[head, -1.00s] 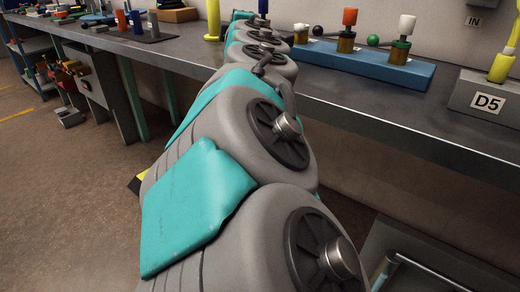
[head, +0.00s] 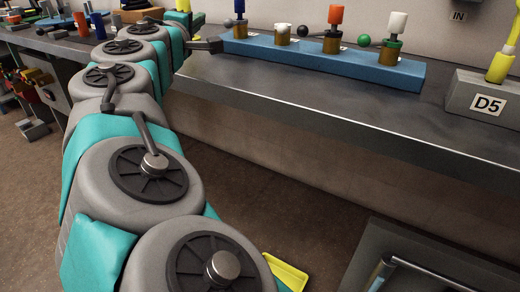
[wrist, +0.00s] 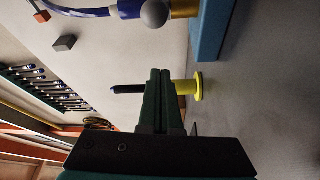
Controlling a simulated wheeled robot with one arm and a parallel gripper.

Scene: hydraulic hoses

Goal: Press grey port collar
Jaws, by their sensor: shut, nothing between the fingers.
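The blue port block (head: 320,58) lies on the bench with several brass ports. A grey ball (head: 228,23) sits at its left end, beside a port with a blue hose end (head: 240,12). The grey collar itself is too small to make out clearly. The grey ball also shows at the top of the wrist view (wrist: 154,13), next to brass and the block's edge. My gripper (head: 216,46) is shut and empty, just left of the block's left end and low over the bench. In the wrist view its fingers (wrist: 158,78) are together, apart from the ball.
A yellow post (wrist: 203,88) with a flange stands beyond my fingers. Red (head: 336,14) and white (head: 397,22) plugs stand along the block, with black and green balls. The bench front (head: 300,105) is clear.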

